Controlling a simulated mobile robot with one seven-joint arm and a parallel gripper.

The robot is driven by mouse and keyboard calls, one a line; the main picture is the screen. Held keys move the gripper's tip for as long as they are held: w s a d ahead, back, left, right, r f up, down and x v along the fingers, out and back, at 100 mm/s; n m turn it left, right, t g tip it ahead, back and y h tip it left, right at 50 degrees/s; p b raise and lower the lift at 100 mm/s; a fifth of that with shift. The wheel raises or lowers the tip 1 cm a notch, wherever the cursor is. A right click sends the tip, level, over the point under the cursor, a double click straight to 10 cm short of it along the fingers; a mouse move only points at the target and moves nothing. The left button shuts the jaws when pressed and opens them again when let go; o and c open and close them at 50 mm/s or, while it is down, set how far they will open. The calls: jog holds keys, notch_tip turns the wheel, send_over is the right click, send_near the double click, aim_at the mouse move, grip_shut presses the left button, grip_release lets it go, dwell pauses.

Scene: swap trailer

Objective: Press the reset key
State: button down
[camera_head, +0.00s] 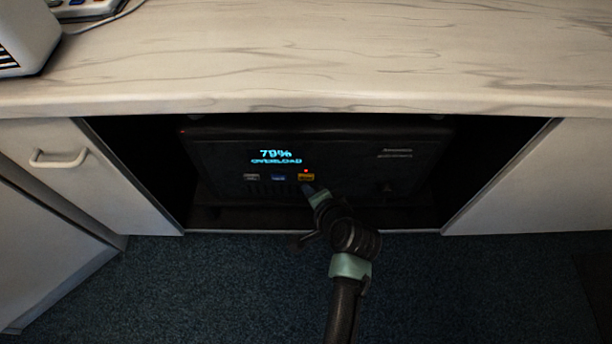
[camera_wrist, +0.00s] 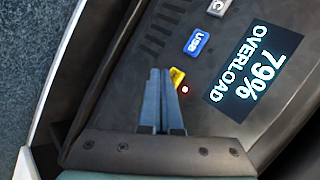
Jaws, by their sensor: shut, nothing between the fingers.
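A dark power unit (camera_head: 345,165) sits in the open bay under the counter. In the wrist view the yellow key (camera_wrist: 177,76) is partly hidden behind my fingertips. My gripper (camera_head: 308,189) is shut and empty, its tips (camera_wrist: 162,72) right at the key's lower edge. I cannot tell whether they touch it. The key's label is unreadable.
A blue USB key (camera_wrist: 197,42) and a grey key (camera_wrist: 218,7) are beside the yellow key. The marbled counter (camera_head: 330,60) overhangs the bay. A white drawer with a handle (camera_head: 59,158) stands left, a white panel (camera_head: 550,180) right. Blue carpet lies below.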

jog(key=shift+w, duration=0.1)
jog(key=shift+w, duration=0.35)
jog(key=shift+w, duration=0.45)
dwell(0.5)
jog(key=shift+s, duration=0.15)
jog(key=shift+s+p, duration=0.7)
jog(key=shift+s, duration=0.05)
jog(key=shift+s, duration=0.1)
jog(key=s+p, duration=0.2)
jog(key=s, duration=0.2)
jog(key=shift+s+p, duration=0.35)
jog(key=shift+s, duration=0.05)
